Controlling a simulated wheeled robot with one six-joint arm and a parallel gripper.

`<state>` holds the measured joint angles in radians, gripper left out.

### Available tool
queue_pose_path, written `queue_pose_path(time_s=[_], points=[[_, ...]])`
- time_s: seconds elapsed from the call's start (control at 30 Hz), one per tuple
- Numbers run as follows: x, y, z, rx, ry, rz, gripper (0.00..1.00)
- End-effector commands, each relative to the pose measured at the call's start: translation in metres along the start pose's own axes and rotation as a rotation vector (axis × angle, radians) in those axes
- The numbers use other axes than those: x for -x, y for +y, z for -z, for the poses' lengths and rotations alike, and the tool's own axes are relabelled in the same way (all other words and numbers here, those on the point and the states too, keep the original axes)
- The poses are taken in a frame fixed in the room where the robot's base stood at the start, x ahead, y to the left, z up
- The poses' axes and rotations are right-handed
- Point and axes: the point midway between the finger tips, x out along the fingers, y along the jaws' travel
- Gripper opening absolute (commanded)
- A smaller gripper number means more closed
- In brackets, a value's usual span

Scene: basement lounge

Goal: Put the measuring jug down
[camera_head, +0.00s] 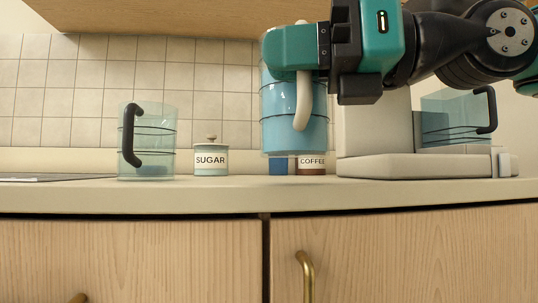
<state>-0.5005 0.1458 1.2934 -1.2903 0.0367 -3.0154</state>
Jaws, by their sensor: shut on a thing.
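The measuring jug (280,110) is blue and see-through, with dark lines around it and a cream handle facing me. It is upright. My gripper (298,48) is shut on the jug's upper part near the handle, and hides part of its rim. The jug's base shows higher in the picture than the countertop (230,195), and it appears to hang above it. The exact gap and depth are hard to tell.
A clear teal jug (160,140) with a black handle and a sugar jar (211,160) stand left. A coffee jar (311,167) and a small blue thing (278,167) show behind the held jug. A beige appliance (400,168) with another black-handled jug (450,125) stands right.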

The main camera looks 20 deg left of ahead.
Motion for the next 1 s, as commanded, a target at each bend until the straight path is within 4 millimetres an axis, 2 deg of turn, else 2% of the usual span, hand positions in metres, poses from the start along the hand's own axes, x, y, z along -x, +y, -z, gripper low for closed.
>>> queue_pose_path(time_s=[0.3, 0.5, 0.6, 0.87, 1.0], points=[[-0.027, -0.076, -0.005, 0.002, -0.002, 0.000, 0.00], [-0.041, -0.118, -0.008, 0.003, -0.003, 0.000, 0.00], [-0.045, -0.131, -0.006, 0.003, -0.003, 0.000, 0.00], [-0.049, -0.143, -0.004, 0.003, -0.003, 0.000, 0.00], [-0.054, -0.155, -0.007, 0.003, -0.003, 0.000, 0.00]])
